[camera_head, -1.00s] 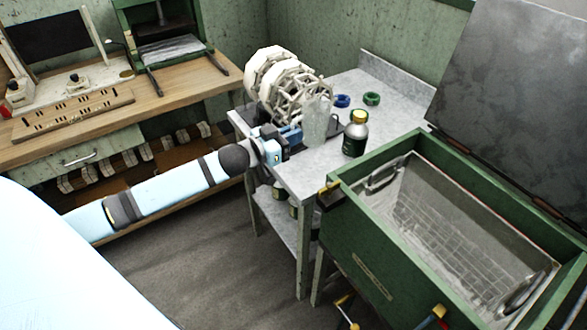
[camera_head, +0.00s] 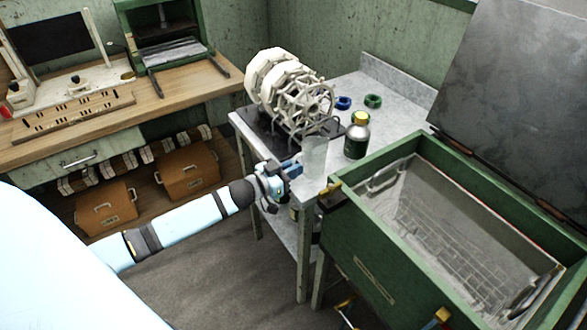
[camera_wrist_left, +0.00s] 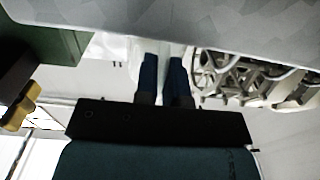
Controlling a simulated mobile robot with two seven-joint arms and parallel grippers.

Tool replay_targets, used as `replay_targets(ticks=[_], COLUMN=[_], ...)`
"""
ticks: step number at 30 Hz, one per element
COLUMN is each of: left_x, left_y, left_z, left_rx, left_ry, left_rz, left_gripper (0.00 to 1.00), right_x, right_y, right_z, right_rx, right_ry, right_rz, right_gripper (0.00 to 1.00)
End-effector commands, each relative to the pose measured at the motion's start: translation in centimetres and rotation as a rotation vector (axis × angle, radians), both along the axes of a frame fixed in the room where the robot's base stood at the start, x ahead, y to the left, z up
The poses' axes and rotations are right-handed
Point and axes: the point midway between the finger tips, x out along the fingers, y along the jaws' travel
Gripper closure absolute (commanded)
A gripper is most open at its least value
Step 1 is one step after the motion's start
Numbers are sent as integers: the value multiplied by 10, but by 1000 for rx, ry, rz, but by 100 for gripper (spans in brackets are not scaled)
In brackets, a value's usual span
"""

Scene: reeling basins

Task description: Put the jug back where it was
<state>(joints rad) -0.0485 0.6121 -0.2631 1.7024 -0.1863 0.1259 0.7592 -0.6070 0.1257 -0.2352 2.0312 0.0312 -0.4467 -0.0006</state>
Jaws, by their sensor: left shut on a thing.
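The jug (camera_head: 315,152) is a clear, pale vessel at the front of the grey metal table (camera_head: 397,112) in the head view. It looks upright; I cannot tell whether its base touches the tabletop. My left gripper (camera_head: 294,170) comes in from the left and is shut on the jug, with its blue fingers at the jug's near left side. In the left wrist view the blue fingers (camera_wrist_left: 165,78) point at the pale jug, which is hard to make out. My right gripper is not in view.
A white reel (camera_head: 290,90) stands on a dark base left of the jug. A capped bottle (camera_head: 357,140) stands right of it. Blue (camera_head: 343,103) and green (camera_head: 373,101) rings lie behind. A green-framed basin (camera_head: 345,220) with a raised lid is close at right.

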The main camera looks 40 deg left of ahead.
Motion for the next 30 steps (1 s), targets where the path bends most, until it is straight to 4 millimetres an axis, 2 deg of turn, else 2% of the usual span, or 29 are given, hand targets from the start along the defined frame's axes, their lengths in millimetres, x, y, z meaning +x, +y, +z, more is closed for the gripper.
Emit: replay_targets(ticks=[4,5,6,8,18,20,30], left_x=[0,0,0,0,0,-5,-65], left_y=[0,0,0,0,0,2,25], left_z=[-4,-3,-3,-3,2,-1,-2], left_rx=[0,0,0,0,0,0,0], left_ry=[0,0,0,0,0,2,4], left_rz=[0,-1,-1,-1,0,0,0], left_gripper=[100,86,76,65,65,65,65], right_x=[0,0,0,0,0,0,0], right_y=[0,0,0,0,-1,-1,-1], right_z=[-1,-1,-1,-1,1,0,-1], right_rx=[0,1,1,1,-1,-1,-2], right_ry=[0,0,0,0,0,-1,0], right_rz=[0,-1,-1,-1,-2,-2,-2], right_gripper=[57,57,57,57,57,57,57])
